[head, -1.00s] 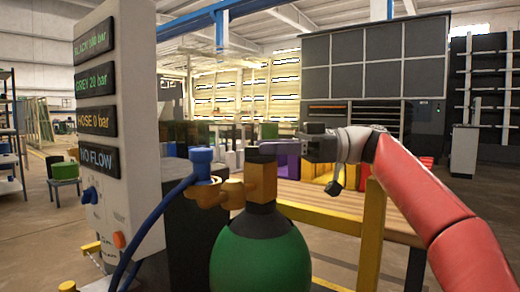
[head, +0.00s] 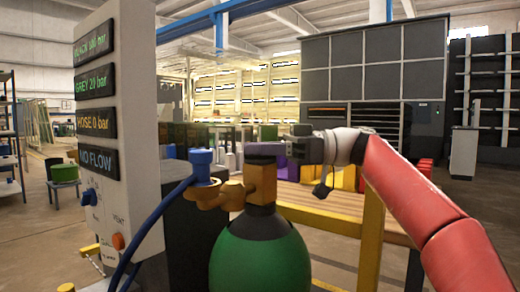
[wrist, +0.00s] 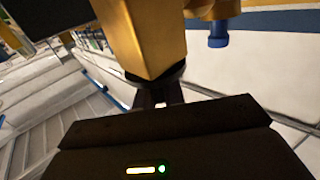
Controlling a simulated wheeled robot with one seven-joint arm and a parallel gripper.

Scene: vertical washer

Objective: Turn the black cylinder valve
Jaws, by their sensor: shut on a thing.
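A green gas cylinder (head: 260,252) with a black collar stands in front in the head view. Its brass valve block (head: 262,182) has a dark top, and a side outlet leads to a blue fitting (head: 201,163). No cylinder that is plainly black shows. My gripper (head: 300,149) reaches in from the right beside the top of the block. In the wrist view a brass block (wrist: 152,38) ends in a dark round knob (wrist: 158,76), and my gripper (wrist: 160,98) is shut on this knob. The head view hides the contact.
A white panel (head: 120,190) at the left reads BLACK, GREY 20 bar, HOSE 0 bar and NO FLOW. A blue hose (head: 150,225) runs beside it. A yellow-framed wooden bench (head: 330,203) stands behind the cylinder. Dark cabinets (head: 375,70) fill the back.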

